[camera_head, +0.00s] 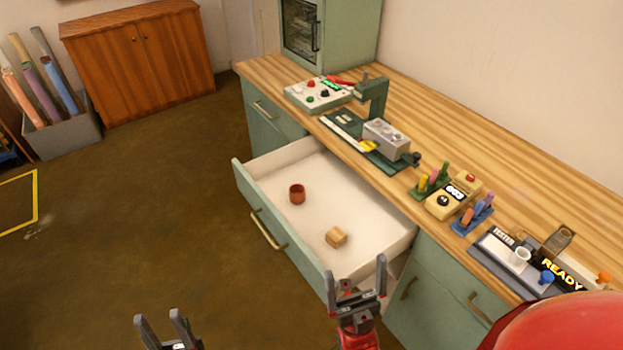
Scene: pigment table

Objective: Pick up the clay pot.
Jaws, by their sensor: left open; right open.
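The clay pot (297,194) is a small reddish-brown cup. It stands upright inside the open drawer (291,164), toward the drawer's left side. A small wooden block (336,237) lies in the same drawer, to the right of the pot and nearer to me. My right gripper (358,276) is open and empty near the drawer's near right corner, below and right of the pot in the picture. My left gripper (160,320) is open and empty at the bottom edge, in front of the drawer and well away from the pot.
The wooden worktop (430,125) carries a control box (318,95), a green press-like device (372,135), a yellow meter (452,198) and a tester with a READY display (562,275). The drawer's front panel with its handle (268,230) stands out into the room. Open floor lies left.

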